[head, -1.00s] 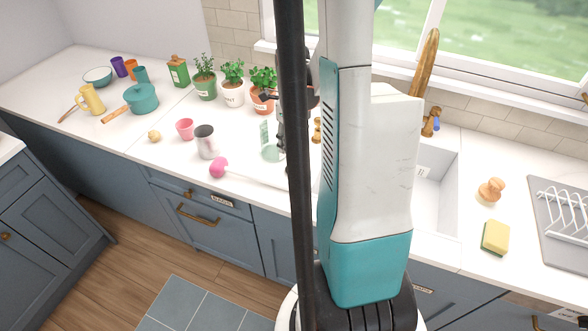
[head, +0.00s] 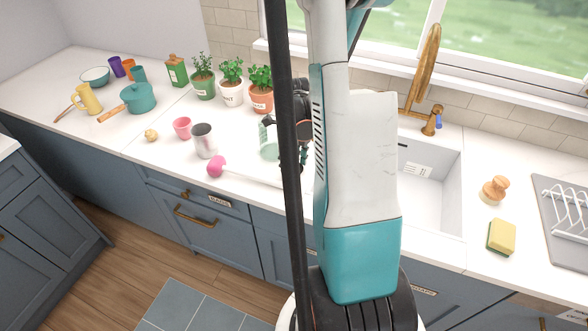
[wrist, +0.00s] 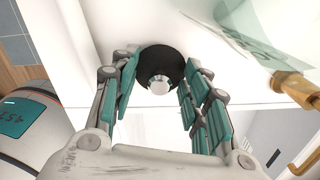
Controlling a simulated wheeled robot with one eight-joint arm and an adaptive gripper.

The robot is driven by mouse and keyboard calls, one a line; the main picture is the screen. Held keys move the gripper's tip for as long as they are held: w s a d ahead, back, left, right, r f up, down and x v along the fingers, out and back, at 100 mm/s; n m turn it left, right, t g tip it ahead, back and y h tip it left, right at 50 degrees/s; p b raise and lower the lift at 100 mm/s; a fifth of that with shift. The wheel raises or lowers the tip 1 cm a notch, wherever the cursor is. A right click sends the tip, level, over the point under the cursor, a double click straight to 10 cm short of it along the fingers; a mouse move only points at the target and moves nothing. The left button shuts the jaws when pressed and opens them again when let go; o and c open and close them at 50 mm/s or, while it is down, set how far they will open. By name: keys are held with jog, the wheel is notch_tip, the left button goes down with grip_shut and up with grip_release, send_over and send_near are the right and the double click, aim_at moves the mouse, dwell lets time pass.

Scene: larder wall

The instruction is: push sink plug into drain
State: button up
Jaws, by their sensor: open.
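The sink plug (wrist: 172,62), a black disc with a pale metal knob, shows in the wrist view on the white counter beside the sink edge. My gripper (wrist: 160,80) is open, with one finger on each side of the plug; I cannot tell whether they touch it. In the head view my arm hides most of the gripper and the plug. The white sink basin (head: 432,185) shows to the right of my arm, and its corner shows in the wrist view (wrist: 285,135). The drain is hidden.
A green glass (head: 268,150) stands close by the gripper. A metal cup (head: 203,141), pink cup (head: 182,128) and pink ball-ended item (head: 216,167) are left. The brass tap (head: 425,70) rises behind the sink. A brush (head: 495,189) and sponge (head: 501,238) lie right.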

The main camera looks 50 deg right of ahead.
jog(key=shift+c, duration=0.6)
grip_shut()
jog(key=shift+r, duration=0.1)
